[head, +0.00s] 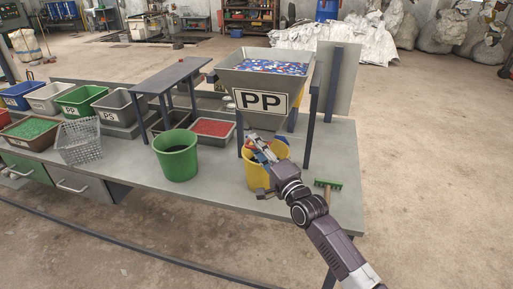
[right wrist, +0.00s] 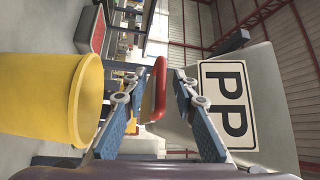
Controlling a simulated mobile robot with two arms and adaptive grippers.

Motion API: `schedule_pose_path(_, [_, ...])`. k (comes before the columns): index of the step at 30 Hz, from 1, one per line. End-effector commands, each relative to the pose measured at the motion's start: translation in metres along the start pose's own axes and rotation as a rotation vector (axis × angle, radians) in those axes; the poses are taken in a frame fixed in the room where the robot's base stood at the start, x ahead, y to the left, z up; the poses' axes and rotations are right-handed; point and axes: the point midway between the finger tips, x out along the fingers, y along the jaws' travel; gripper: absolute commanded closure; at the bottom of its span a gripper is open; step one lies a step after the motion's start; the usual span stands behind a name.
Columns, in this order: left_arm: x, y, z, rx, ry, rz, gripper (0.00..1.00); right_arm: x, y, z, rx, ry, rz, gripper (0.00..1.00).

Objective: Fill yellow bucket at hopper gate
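The grey hopper (head: 230,80) with a PP sign (head: 260,101) stands on legs on the bench and holds blue, white and red bits. The yellow bucket (head: 251,175) stands upright below it, partly hidden by my right gripper (head: 259,144). In the right wrist view the bucket (right wrist: 45,100) is at the left and the PP sign (right wrist: 225,105) at the right. A red handle (right wrist: 159,88) shows between the spread fingers of my right gripper (right wrist: 155,77), with gaps on both sides. The gate itself and the bucket's inside are not clear. My left gripper is out of view.
A green bucket (head: 176,157) stands left of the yellow one. A green-headed brush (head: 328,184) lies to the right. A tray of red bits (head: 213,137), a wire basket (head: 79,146) and several bins fill the bench's left and back.

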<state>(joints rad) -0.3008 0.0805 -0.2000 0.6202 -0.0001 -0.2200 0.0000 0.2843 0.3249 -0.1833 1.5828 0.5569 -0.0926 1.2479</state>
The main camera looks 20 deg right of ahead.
Motion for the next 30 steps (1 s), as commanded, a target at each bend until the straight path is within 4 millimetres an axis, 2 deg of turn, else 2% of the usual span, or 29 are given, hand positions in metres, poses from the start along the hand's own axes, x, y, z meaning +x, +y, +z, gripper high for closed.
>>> schedule_pose_path(8, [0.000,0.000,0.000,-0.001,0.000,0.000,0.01,-0.009,0.003,0.001,0.001,-0.002,0.004,0.74])
schedule_pose_path(11, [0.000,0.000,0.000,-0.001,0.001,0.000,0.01,-0.022,0.003,0.001,0.001,-0.001,0.005,0.74])
schedule_pose_path(21, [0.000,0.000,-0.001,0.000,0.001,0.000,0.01,-0.088,0.003,0.001,-0.001,-0.001,0.005,0.74])
schedule_pose_path(25, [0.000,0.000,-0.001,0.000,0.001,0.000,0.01,-0.105,0.002,0.000,0.000,-0.001,0.003,0.74])
schedule_pose_path(30, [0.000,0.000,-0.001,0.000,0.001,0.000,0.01,-0.117,0.002,0.000,0.000,-0.001,0.002,0.74])
